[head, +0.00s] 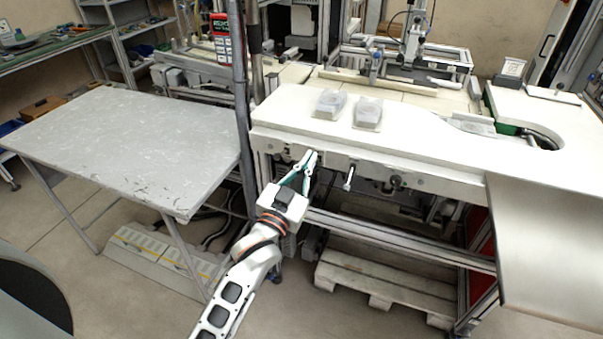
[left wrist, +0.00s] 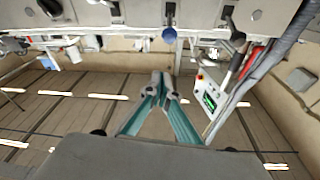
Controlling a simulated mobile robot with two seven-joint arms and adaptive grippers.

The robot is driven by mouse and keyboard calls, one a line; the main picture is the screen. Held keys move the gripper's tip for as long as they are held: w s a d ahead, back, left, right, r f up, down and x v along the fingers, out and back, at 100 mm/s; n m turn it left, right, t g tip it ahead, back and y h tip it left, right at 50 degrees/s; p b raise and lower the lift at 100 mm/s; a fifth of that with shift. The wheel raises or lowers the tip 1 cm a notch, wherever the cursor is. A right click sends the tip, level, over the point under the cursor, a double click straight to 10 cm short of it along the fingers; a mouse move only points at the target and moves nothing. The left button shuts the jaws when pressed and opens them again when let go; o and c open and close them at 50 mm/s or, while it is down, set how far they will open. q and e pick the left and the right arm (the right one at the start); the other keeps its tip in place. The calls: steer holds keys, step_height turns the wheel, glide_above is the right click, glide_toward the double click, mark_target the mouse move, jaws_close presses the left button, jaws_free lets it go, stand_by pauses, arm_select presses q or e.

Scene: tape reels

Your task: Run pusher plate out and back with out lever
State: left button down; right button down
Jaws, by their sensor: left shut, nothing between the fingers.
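My left gripper (head: 311,158) is shut and empty, its green-sided fingers raised in front of the white bench's front panel. In the left wrist view its fingertips (left wrist: 160,82) meet with nothing between them. A small lever with a pale handle (head: 349,178) hangs from the panel to the right of the gripper, apart from it. In the left wrist view a lever with a blue knob (left wrist: 169,35) hangs from the panel beyond the fingertips. I cannot tell which lever is the out lever. I cannot make out the pusher plate. My right gripper is not in view.
A dark round knob (head: 395,182) sits farther right on the panel. Two clear-lidded boxes (head: 329,104) (head: 367,113) stand on the white bench top (head: 430,148). A grey table (head: 130,135) stands at left. A wooden pallet (head: 375,285) lies under the bench. A dark post rises left of the gripper.

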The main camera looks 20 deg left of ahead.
arm_select(q)
steer(key=shift+w+a+f+b, duration=0.15)
steer(key=shift+w+f, duration=0.65)
steer(key=shift+w+a+f+b, duration=0.1)
steer(key=shift+w+f+b, duration=0.05)
steer(key=shift+w+f, duration=0.65)
